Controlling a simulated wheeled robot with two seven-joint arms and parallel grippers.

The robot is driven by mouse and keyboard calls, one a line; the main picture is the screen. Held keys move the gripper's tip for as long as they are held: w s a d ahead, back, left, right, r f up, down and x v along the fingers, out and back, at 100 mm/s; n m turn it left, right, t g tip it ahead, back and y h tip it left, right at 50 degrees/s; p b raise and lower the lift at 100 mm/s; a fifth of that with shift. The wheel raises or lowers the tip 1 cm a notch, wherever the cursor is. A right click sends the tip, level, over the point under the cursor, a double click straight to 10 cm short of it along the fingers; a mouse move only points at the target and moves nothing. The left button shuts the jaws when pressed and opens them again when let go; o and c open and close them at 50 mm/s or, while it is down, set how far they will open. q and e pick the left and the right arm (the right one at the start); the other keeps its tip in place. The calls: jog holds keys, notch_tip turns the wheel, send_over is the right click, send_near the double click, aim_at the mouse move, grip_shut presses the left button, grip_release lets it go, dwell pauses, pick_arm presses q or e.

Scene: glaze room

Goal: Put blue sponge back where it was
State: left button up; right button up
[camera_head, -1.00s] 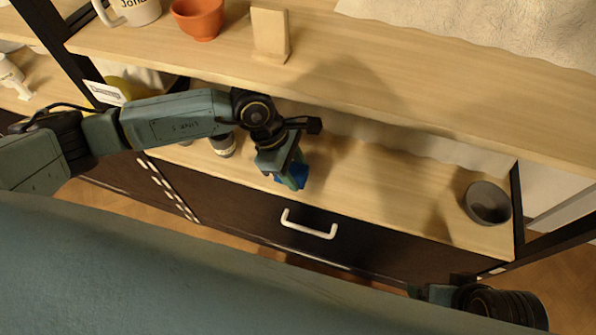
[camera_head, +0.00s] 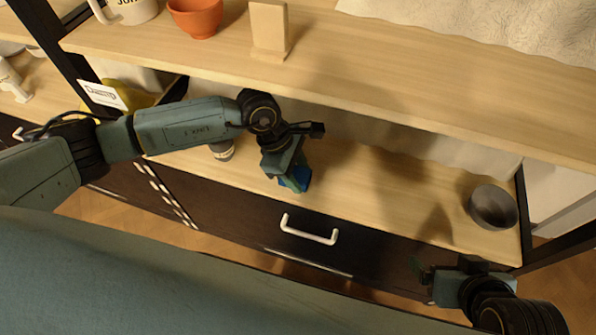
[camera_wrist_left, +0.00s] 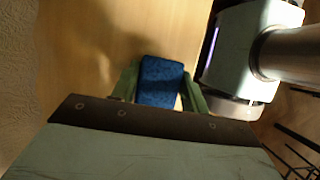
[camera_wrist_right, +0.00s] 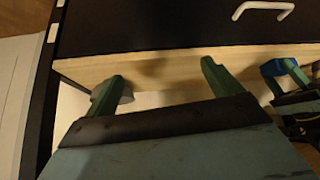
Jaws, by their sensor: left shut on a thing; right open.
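The blue sponge (camera_head: 299,179) is held in my left gripper (camera_head: 291,180), over the lower shelf board (camera_head: 370,190) near its front edge. In the left wrist view the sponge (camera_wrist_left: 161,82) sits between both fingers, with wood beyond it. Whether it touches the board I cannot tell. It also shows at the right of the right wrist view (camera_wrist_right: 275,68). My right gripper (camera_wrist_right: 160,85) is open and empty, in front of the shelf's right part; in the head view it is at the lower right (camera_head: 430,283).
A dark grey bowl (camera_head: 493,207) stands at the lower shelf's right end. A small jar (camera_head: 222,150) stands left of my left gripper. The upper shelf (camera_head: 400,85) holds an orange pot (camera_head: 197,16), a mug and a wooden block (camera_head: 269,30). A drawer handle (camera_head: 309,230) sticks out below.

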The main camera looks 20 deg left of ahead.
pick_arm(q)
jog(key=o, duration=1)
